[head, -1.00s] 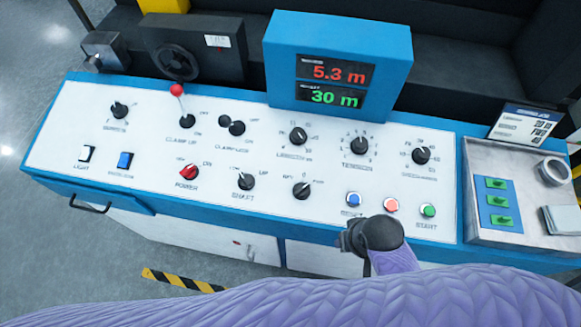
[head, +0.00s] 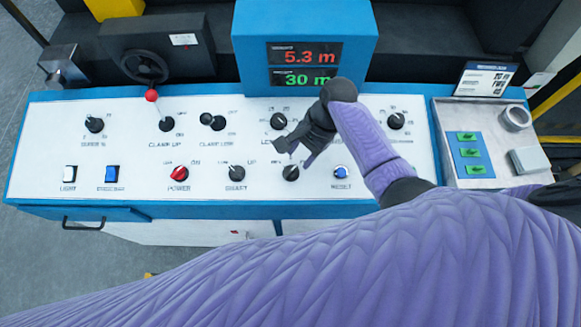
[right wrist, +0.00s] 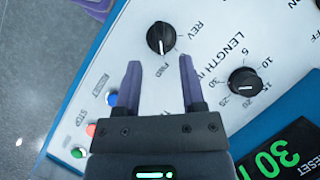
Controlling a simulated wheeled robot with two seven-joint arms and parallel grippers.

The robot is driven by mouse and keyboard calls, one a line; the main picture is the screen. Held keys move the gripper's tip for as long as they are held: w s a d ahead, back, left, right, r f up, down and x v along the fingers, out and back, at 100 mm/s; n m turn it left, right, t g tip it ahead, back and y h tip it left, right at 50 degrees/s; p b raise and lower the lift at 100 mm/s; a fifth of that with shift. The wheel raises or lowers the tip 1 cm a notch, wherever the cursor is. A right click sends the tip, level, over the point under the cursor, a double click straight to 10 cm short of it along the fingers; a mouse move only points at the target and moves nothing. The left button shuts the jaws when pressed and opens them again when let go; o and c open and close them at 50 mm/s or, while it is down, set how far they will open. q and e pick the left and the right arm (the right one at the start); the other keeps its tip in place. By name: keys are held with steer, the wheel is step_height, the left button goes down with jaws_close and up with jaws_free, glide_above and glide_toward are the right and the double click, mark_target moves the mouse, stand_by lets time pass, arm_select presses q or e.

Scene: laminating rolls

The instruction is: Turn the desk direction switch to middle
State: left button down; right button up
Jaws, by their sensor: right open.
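The direction switch, a black round knob (head: 290,172) with REV and FWD marks, is in the lower row of the white desk panel. It also shows in the right wrist view (right wrist: 160,38), where its white pointer line appears turned toward the FWD mark. My right gripper (head: 294,154) hovers just above and behind the knob. In the right wrist view its open fingers (right wrist: 160,66) point at the knob, one to each side of its line, with nothing between them. Contact is not visible. My left gripper is not in view.
The SHAFT knob (head: 237,172) is left of the switch and the blue RESET button (head: 341,172) right of it. The LENGTH knob (head: 279,121) is behind, close to my gripper. A blue display box (head: 304,20) rises at the back. My right forearm hides the panel's right part.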

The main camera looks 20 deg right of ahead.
mark_target(290, 171)
steer(key=b+x, duration=0.2)
steer(key=x, duration=0.4)
steer(key=shift+f, duration=0.2)
jaws_close()
